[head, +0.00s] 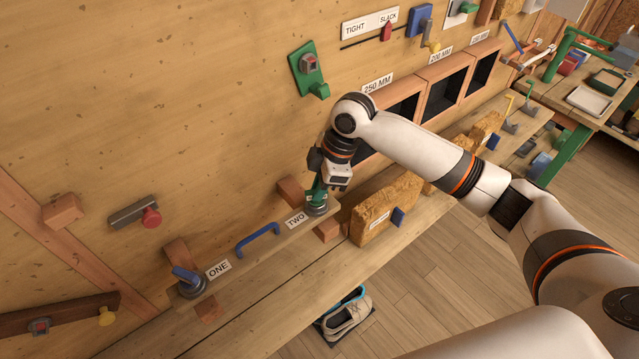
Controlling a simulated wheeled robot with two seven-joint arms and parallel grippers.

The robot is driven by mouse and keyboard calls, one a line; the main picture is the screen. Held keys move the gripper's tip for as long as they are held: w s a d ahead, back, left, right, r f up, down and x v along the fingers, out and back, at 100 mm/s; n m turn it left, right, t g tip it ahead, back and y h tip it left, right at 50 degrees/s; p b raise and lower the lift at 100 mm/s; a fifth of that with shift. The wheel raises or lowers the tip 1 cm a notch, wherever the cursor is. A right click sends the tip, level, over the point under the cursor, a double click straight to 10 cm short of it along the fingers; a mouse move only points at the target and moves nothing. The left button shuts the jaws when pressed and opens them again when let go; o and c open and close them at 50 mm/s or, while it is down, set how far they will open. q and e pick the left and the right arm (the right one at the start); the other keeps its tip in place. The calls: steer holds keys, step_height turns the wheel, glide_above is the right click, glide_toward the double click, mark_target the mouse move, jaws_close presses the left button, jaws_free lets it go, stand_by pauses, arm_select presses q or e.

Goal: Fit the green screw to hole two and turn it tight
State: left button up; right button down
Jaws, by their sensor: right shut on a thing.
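The green screw (318,190) stands at hole two, at the right end of a narrow board (245,259), beside the label TWO (297,220). My right gripper (321,182) is shut on the green screw from above and hides most of it. A grey round base (316,208) shows under the screw. How deep the screw sits cannot be seen. At the left end of the board, beside the label ONE (218,269), a blue-handled screw (188,279) sits on a grey base. My left gripper is not in view.
A blue handle (258,241) rises from the board between the labels. Insulation blocks (388,208) stand on the shelf to the right. A green bracket (309,71) is on the wall above. A red knob (151,217) juts out at left. Shoes (347,315) lie on the floor below.

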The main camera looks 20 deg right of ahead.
steer(key=shift+f, duration=0.15)
steer(key=c, duration=1.3)
jaws_free()
steer(key=shift+c, duration=0.2)
steer(key=shift+d+r, duration=0.15)
steer(key=shift+r, duration=0.4)
steer(key=b+v, duration=0.3)
steer(key=v, duration=0.8)
steer(key=shift+s+f, duration=0.1)
